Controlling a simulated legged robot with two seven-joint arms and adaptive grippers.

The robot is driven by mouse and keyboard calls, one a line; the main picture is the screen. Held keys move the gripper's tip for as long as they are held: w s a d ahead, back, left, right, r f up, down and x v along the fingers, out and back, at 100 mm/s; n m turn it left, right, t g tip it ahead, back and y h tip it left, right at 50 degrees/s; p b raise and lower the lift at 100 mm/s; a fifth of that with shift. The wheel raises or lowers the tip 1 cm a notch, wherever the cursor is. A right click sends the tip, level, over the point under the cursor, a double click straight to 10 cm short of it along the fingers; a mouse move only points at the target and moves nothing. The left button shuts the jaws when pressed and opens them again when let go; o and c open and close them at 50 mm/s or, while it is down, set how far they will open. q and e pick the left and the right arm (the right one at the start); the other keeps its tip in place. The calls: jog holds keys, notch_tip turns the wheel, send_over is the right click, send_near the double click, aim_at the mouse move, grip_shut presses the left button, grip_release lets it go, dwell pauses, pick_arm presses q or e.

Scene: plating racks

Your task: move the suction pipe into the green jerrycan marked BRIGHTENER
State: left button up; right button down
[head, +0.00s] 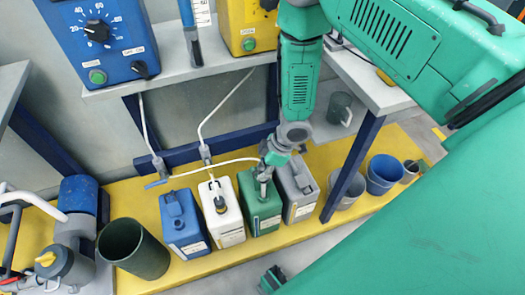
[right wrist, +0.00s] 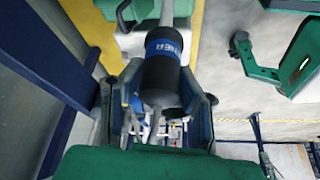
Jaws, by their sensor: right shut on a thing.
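The green jerrycan (head: 262,212) stands on the yellow floor strip, between a white jerrycan (head: 228,226) and a grey jerrycan (head: 301,202). Its label is too small to read. My right gripper (head: 264,172) is directly above the green can, shut on the suction pipe. In the right wrist view the pipe's black head (right wrist: 160,78) has a blue band with letters ending in "NER". Its thin grey tube (right wrist: 155,125) runs on between the fingers. I cannot tell whether the tip is inside the can's mouth. A green gripper, seemingly my left (head: 271,279), is low in the head view; its jaws are unclear.
A blue jerrycan (head: 184,232) stands left of the white one, which has a dark-capped pipe in it. A dark green bucket (head: 133,248) stands further left. A blue bucket (head: 383,174) is at right.

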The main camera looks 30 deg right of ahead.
notch_tip(320, 180, down, 9)
jog(key=b, duration=0.5)
jog(key=shift+r, duration=0.2)
dwell(0.3)
jog(key=shift+f+b, duration=0.7)
jog(key=shift+f, duration=0.45)
dwell(0.4)
jog(key=c, duration=1.1)
grip_release()
send_near(263, 188)
jog(key=shift+w+d+r, duration=0.15)
jog(key=shift+d+r, duration=0.1)
jog(key=shift+d, duration=0.25)
